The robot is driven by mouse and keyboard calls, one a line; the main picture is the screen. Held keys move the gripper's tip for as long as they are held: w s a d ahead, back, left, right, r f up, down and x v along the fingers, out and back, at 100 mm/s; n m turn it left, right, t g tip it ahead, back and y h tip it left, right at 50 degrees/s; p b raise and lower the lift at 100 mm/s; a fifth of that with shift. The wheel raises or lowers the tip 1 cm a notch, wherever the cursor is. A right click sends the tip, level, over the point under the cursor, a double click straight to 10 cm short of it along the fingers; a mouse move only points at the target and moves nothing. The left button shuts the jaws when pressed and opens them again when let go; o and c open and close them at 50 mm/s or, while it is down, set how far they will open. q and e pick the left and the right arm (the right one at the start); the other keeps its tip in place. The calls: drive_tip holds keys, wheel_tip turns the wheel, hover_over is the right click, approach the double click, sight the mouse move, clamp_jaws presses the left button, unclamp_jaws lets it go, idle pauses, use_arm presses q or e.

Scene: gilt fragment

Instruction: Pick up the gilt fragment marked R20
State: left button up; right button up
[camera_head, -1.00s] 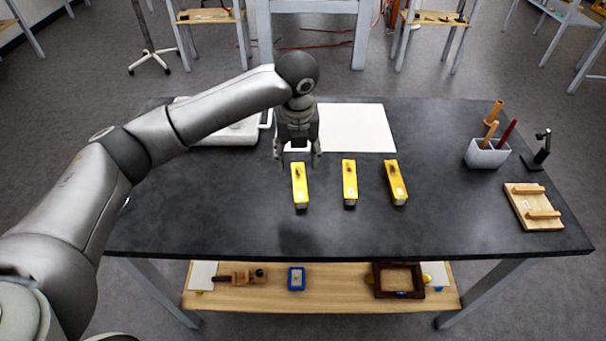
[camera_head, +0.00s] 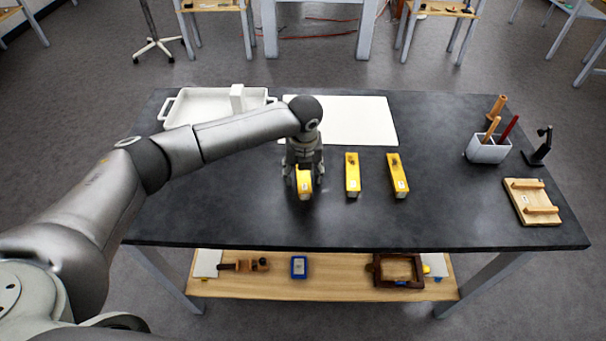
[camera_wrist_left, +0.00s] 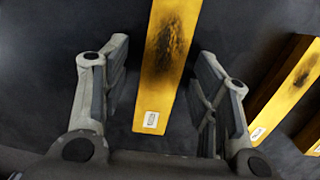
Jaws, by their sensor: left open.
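Three yellow gilt fragments with dark patches and small white labels lie in a row on the black table. My left gripper (camera_head: 304,180) is open around the left fragment (camera_head: 304,184), one finger on each side. In the left wrist view the gripper (camera_wrist_left: 158,95) has the same fragment (camera_wrist_left: 168,60) between its fingers, with a gap on both sides. Its label (camera_wrist_left: 151,119) is too small to read. The middle fragment (camera_head: 352,175) and the right fragment (camera_head: 397,176) lie to the right, apart from the gripper. I cannot tell which one is R20. My right gripper is not in view.
A white tray (camera_head: 172,115) and a white sheet (camera_head: 360,120) lie behind the gripper. A pen holder (camera_head: 487,151), a dark stand (camera_head: 538,150) and a wooden block (camera_head: 530,203) are at the right. The table's front middle is clear. A lower shelf (camera_head: 335,285) holds several items.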

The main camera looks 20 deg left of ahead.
use_arm(q)
drive_tip(key=c, duration=1.1)
drive_tip(key=shift+r, duration=0.1)
